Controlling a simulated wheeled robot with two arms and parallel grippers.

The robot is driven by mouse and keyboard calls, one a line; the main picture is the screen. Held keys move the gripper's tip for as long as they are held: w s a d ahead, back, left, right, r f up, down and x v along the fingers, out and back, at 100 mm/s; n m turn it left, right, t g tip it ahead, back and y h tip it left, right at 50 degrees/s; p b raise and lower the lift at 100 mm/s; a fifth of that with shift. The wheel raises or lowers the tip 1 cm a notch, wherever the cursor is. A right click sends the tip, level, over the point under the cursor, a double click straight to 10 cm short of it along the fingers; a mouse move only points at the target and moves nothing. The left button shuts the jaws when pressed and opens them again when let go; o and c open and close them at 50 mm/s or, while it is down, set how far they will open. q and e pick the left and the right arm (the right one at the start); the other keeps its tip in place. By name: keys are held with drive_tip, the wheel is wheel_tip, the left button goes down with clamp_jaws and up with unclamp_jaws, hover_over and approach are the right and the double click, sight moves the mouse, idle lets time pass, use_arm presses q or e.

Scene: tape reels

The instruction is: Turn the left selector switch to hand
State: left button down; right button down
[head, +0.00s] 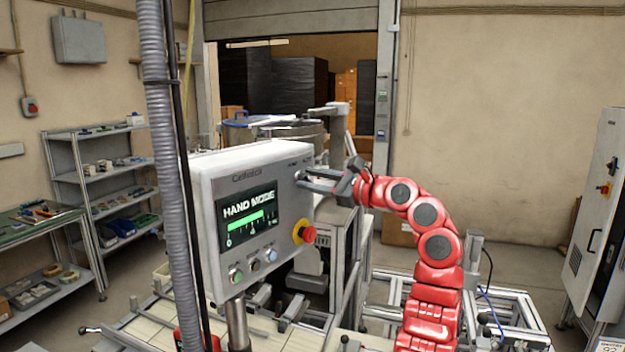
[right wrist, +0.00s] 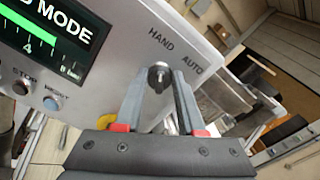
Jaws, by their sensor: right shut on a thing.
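The control panel (head: 213,194) is a light grey box on a post, and its screen (head: 250,213) reads HAND MODE with a green bar. A selector switch with a small dark knob (right wrist: 158,75) sits below the printed words HAND and AUTO in the right wrist view. My right gripper (head: 302,179) reaches the panel's upper right from the right, with its two grey fingers (right wrist: 159,82) on either side of the knob, shut on it. The knob's exact angle is hard to tell between the fingers. My left gripper is not in view.
A red emergency button (head: 307,234) on a yellow base sticks out below the gripper. Small push buttons (head: 254,265) line the panel's lower edge. A grey corrugated hose (head: 165,150) hangs left of the panel. Shelves (head: 105,175) stand at the left, a cabinet (head: 590,220) at the right.

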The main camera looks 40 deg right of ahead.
drive_tip(key=shift+n, duration=0.3)
idle(0.4)
drive_tip(key=c, duration=0.5)
unclamp_jaws()
drive_tip(key=shift+s, duration=0.15)
drive_tip(key=s+d+b, duration=0.1)
drive_tip(key=s+b, duration=0.1)
drive_tip(key=s, duration=0.3)
drive_tip(key=s+d+b, duration=0.1)
drive_tip(key=s+b, duration=0.1)
drive_tip(key=s, duration=0.4)
drive_tip(key=s+d+b, duration=0.1)
drive_tip(key=s+b, duration=0.2)
drive_tip(key=s, duration=0.3)
drive_tip(key=shift+w, duration=0.1)
